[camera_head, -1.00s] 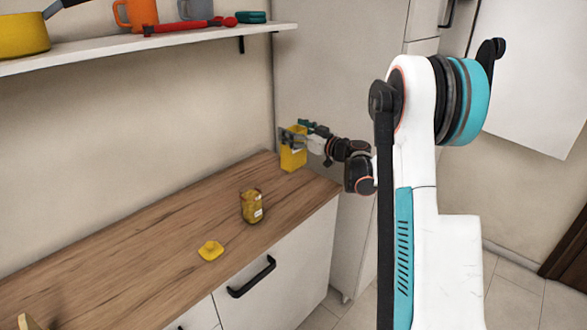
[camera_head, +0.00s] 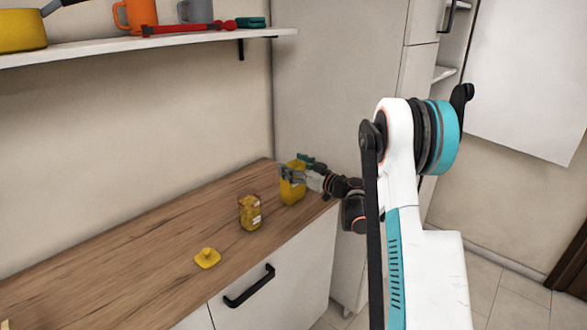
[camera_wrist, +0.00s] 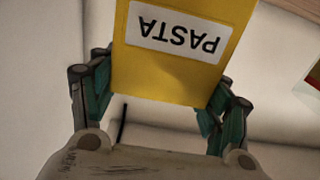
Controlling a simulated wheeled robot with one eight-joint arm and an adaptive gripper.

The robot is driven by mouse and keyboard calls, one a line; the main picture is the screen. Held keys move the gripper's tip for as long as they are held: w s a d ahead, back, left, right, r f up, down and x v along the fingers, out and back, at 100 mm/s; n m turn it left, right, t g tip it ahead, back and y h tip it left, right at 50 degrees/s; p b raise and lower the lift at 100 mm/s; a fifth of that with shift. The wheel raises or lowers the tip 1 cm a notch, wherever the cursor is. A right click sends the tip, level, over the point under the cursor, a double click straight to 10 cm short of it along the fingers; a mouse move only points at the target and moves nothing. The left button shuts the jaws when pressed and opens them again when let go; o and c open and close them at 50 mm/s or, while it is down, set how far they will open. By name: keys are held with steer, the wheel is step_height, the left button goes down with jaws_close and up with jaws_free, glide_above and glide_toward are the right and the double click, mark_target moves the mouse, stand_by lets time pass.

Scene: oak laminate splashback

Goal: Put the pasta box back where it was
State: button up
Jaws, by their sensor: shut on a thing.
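The yellow pasta box (camera_head: 292,190) is upright at the right end of the wooden counter, behind and right of the jar. I cannot tell whether its base touches the counter. My gripper (camera_head: 294,172) is shut on its upper part, reaching in from the right. In the wrist view the box (camera_wrist: 165,80) shows a white label reading "PASTA" upside down. The teal and grey fingers of my gripper (camera_wrist: 160,98) press on both of its sides.
A jar with yellowish contents (camera_head: 249,213) stands close left of the box. A yellow lid (camera_head: 207,258) lies nearer on the counter (camera_head: 130,250). A wall shelf (camera_head: 150,42) holds a pan, mugs and a red utensil. A tall cabinet (camera_head: 330,80) stands behind; open shelves (camera_head: 443,74) show at right.

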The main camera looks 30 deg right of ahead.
steer(key=shift+f, duration=0.15)
steer(key=o, duration=1.5)
steer(key=shift+s+d+r, duration=0.1)
steer(key=shift+s+r, duration=0.1)
steer(key=shift+r, duration=0.05)
steer(key=p+v, duration=0.3)
steer(key=v, duration=0.8)
steer(key=shift+s, duration=0.3)
